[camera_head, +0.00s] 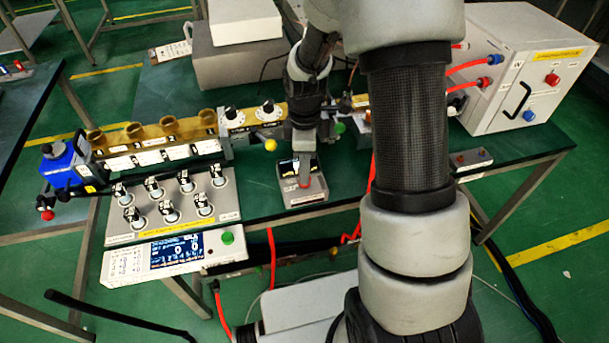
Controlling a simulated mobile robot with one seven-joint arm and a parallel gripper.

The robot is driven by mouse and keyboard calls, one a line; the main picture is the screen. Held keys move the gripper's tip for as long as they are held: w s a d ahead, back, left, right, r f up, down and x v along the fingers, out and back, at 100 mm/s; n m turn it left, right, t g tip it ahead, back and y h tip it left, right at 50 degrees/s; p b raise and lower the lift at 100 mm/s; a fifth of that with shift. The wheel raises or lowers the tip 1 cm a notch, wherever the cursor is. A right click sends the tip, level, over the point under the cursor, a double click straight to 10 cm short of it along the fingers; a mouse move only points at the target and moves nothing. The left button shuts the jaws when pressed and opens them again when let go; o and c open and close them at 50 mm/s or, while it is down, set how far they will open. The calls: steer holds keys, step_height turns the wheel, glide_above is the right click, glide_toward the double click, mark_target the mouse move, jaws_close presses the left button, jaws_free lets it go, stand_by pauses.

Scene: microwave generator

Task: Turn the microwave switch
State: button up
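My arm reaches from the lower right up over the bench, and my gripper (303,160) points down at a small grey box (303,196) with a dark display window. The fingertips are small and partly merge with the box's face, so I cannot tell whether they touch it or are apart. A reddish spot (304,181) shows at the tip, too small to identify. No label reading microwave switch can be read. Several black-and-white knobs (168,208) stand on a grey panel to the left, and more dark knobs (233,115) sit on the yellowish waveguide rail.
A white cabinet (505,75) with a black handle and red hoses stands at the back right. A lit display unit (175,250) and a blue device (68,168) are at the left. The green bench top (258,206) is bare around the grey box.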

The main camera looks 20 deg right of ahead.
steer(key=shift+f, duration=1.75)
steer(key=c, duration=0.8)
steer(key=shift+o, duration=0.2)
steer(key=shift+m, duration=0.4)
steer(key=m+b, duration=0.1)
steer(key=m, duration=0.4)
steer(key=shift+m, duration=0.3)
steer(key=m, duration=0.5)
steer(key=shift+m, duration=0.4)
